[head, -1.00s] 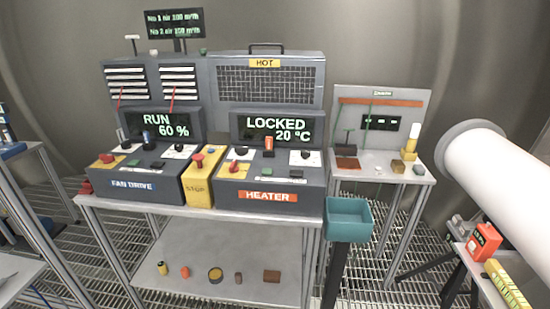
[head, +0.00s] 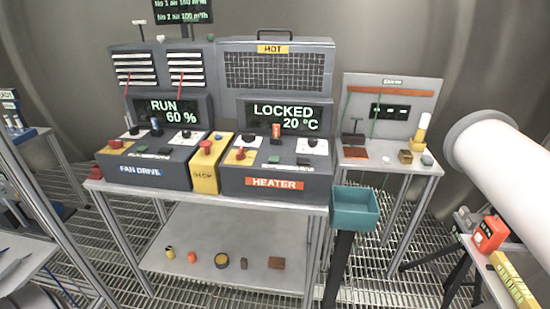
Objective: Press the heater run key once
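The heater console (head: 250,187) stands on the bench, with an orange label reading HEATER. Its screen (head: 285,116) reads LOCKED, 20 °C. On its sloping top are a red button (head: 240,153) on a yellow patch, an upright orange-topped handle (head: 275,132), dark knobs on white plates, and a few low dark keys with a small pale strip. The key markings are too small to read, so I cannot tell which is the run key. Neither of my grippers is in view.
Left of the heater are a yellow STOP box (head: 205,170) with a red button and the fan drive console (head: 180,174), reading RUN 60 %. A teal bin (head: 356,210) stands at the bench's right front. A thick white cylinder (head: 500,160) juts in from the right.

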